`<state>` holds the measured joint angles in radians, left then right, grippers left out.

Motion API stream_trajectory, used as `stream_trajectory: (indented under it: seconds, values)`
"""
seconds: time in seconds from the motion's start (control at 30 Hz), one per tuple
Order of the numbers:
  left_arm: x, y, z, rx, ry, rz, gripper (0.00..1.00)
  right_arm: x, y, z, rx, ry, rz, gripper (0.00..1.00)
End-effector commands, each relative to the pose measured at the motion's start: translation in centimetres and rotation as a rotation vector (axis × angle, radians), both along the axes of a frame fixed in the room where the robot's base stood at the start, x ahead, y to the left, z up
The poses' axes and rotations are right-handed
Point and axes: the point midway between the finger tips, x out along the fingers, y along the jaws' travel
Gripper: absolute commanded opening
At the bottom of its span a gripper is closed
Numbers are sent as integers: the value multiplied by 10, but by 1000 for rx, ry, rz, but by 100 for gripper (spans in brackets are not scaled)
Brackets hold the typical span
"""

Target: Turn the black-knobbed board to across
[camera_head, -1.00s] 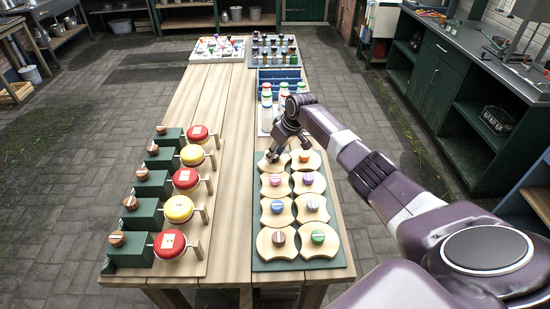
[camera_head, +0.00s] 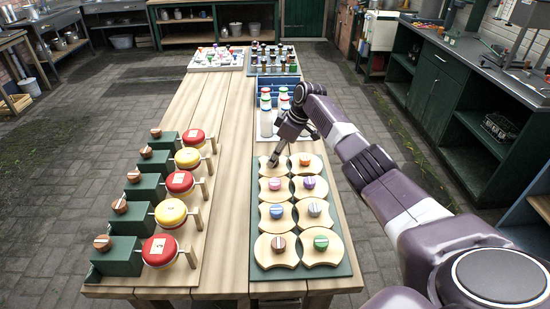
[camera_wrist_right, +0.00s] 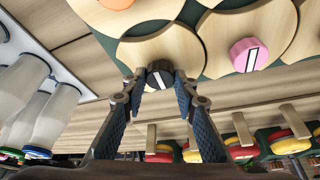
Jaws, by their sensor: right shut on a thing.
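The black-knobbed board is a pale wooden piece (camera_wrist_right: 170,46) with notched sides, at the far left of the green panel (camera_head: 257,245). Its black knob (camera_wrist_right: 158,72) carries a white line. In the head view my right gripper (camera_head: 274,160) reaches down to this board and hides most of the knob. In the right wrist view both fingertips press on the knob's sides, and the right gripper (camera_wrist_right: 158,84) is shut on it. The line on the knob points roughly up and down in that view. My left gripper is not in view.
A board with a pink knob (camera_head: 274,184) sits just in front, and one with an orange-brown knob (camera_head: 305,160) to the right. White bottles (camera_head: 266,119) stand close behind my gripper. Red and yellow discs on green blocks (camera_head: 119,247) line the table's left side.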

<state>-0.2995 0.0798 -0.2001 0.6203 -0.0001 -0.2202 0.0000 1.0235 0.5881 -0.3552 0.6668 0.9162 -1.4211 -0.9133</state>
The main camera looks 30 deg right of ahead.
Motion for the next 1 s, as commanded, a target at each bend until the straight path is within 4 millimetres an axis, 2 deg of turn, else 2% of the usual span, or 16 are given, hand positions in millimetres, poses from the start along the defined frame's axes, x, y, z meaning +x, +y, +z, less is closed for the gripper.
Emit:
stream_trajectory:
  seconds: [0.23,0.27,0.4,0.77,0.87,1.0]
  values:
    - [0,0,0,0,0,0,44,0,0,0,-2,0,1,3]
    - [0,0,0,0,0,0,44,0,0,0,-2,0,1,29]
    - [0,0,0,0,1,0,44,0,0,0,-2,0,1,44]
    - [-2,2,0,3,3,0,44,-1,-1,5,-1,-2,-1,44]
    - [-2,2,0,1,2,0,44,-4,-4,15,-1,-3,0,44]
    - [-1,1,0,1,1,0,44,-12,-11,40,-2,-4,0,44]
